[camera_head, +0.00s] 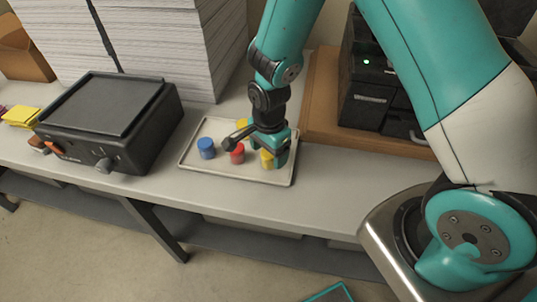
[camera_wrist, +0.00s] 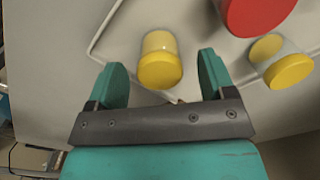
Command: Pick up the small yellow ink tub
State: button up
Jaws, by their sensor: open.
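A yellow tub (camera_wrist: 160,62) sits between and just beyond my open fingers in the wrist view, touched by neither as far as I can see. My gripper (camera_wrist: 163,78) is empty and points down over the tray (camera_head: 205,178). In the head view, a yellow tub (camera_head: 267,160) shows at my gripper (camera_head: 275,149), partly covered by it. A second yellow tub (camera_head: 242,123) stands farther back, partly hidden. One yellow tub also shows at the right in the wrist view (camera_wrist: 282,66). I cannot tell clearly which yellow tub is smaller.
A red tub (camera_head: 237,153) and a blue tub (camera_head: 206,148) stand left of my gripper; the red one is close in the wrist view (camera_wrist: 255,12). A black machine (camera_head: 108,120) and paper stacks (camera_head: 150,45) stand left. A dark device (camera_head: 368,90) stands right.

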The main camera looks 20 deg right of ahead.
jog(key=shift+f, duration=0.4)
jog(key=shift+c, duration=0.4)
jog(key=c, duration=0.9)
jog(key=shift+r, duration=0.1)
jog(key=shift+c, duration=0.2)
